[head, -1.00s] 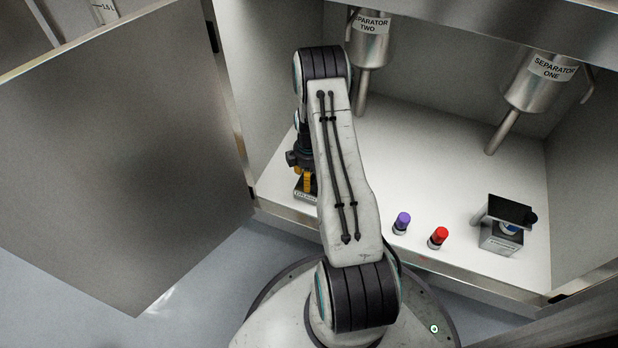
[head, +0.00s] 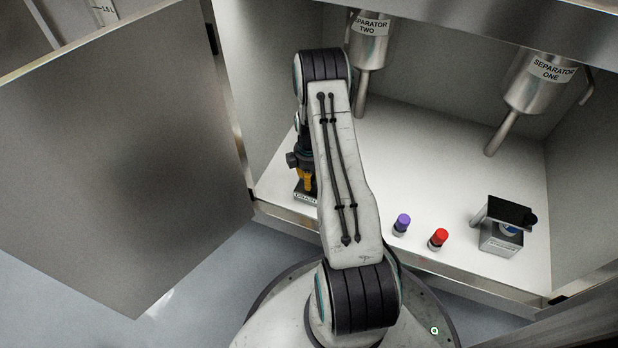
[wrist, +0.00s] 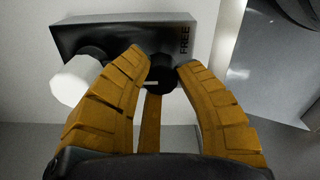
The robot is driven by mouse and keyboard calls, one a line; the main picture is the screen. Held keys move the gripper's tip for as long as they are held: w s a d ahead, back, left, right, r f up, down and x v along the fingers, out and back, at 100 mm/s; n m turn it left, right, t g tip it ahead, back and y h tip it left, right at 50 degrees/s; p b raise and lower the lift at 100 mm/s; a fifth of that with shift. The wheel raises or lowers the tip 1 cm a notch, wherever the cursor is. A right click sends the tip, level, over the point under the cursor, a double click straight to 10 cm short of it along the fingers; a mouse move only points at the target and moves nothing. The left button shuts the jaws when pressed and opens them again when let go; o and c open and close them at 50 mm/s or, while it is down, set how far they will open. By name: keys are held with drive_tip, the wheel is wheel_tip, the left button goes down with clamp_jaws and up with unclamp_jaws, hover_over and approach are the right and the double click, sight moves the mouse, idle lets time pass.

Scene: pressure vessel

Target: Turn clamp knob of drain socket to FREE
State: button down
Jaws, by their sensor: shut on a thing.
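The drain socket is a dark grey block (wrist: 115,38) at the top of the wrist view, with the word FREE near its right end. In the head view its labelled edge (head: 305,197) shows at the cabinet's front left, mostly hidden by my arm. The black clamp knob (wrist: 158,76) is on the block's near side and has a short white mark lying roughly level in the wrist view. The mark does not point at the word FREE. My gripper (wrist: 162,68) has its yellow fingers shut on the knob, one on each side. It also shows in the head view (head: 307,181).
A white cylinder (wrist: 76,80) sticks out beside the knob. A purple-capped vial (head: 402,224), a red-capped vial (head: 438,239) and a small device (head: 503,225) stand on the cabinet floor to the right. Separator Two (head: 369,45) and Separator One (head: 540,82) hang above. An open door (head: 120,180) is at left.

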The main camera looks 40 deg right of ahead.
drive_tip(key=shift+a+f, duration=0.1)
drive_tip(key=shift+a, duration=0.05)
drive_tip(key=m, duration=0.8)
drive_tip(key=shift+w+m, duration=0.1)
drive_tip(key=shift+m, duration=0.3)
drive_tip(key=m, duration=0.4)
drive_tip(key=shift+w+d, duration=0.15)
drive_tip(key=shift+d, duration=0.1)
drive_tip(key=shift+d+m, duration=0.1)
drive_tip(key=shift+m, duration=2.4)
drive_tip(key=c, duration=1.3)
unclamp_jaws()
drive_tip(key=o, duration=0.4)
